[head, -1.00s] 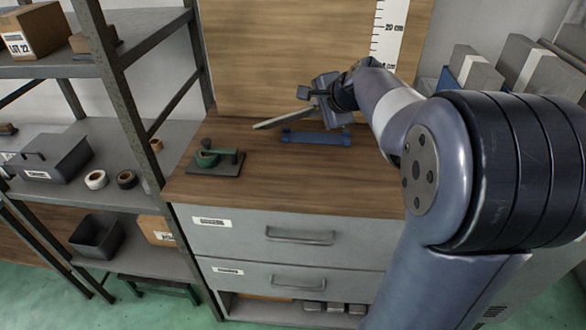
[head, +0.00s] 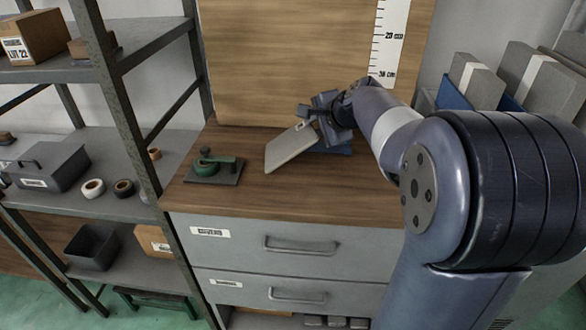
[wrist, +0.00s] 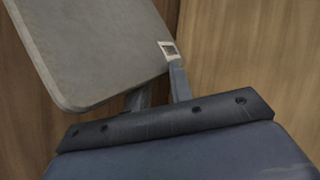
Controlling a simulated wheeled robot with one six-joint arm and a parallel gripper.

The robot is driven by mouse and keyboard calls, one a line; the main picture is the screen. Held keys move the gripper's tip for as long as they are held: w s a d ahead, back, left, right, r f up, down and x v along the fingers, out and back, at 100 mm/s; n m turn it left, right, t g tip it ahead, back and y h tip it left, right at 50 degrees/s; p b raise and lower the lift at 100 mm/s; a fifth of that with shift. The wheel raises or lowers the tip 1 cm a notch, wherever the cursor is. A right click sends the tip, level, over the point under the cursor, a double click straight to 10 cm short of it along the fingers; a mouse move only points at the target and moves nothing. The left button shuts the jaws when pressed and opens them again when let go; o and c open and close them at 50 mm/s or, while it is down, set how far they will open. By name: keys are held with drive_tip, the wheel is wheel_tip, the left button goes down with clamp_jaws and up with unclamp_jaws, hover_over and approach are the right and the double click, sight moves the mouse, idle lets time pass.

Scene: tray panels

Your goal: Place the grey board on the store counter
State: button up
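The grey board (head: 291,147) is a flat slab with rounded corners. It is tilted above the wooden counter (head: 240,205), in front of the upright wood back panel. My gripper (head: 312,121) is shut on the board at its upper right edge. In the wrist view the board (wrist: 90,45) fills the upper left, and the fingers (wrist: 158,84) meet its edge near a small framed mark. Whether the board's lower edge touches the counter I cannot tell. A blue holder (head: 336,147) on the counter is partly hidden behind the board and my gripper.
Shelves with boxes and tape rolls (head: 93,188) stand at the left. Grey panels (head: 478,82) stand upright at the right. The counter's front strip is clear.

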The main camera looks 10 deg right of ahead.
drive_tip(key=p+v, duration=0.2)
drive_tip(key=v, duration=0.6)
wheel_tip(320, 180, up, 8)
drive_tip(key=s+p, duration=0.2)
drive_tip(key=p, duration=0.4)
drive_tip(key=shift+d+p, duration=0.35)
drive_tip(key=shift+p, duration=0.05)
drive_tip(key=shift+s, duration=0.1)
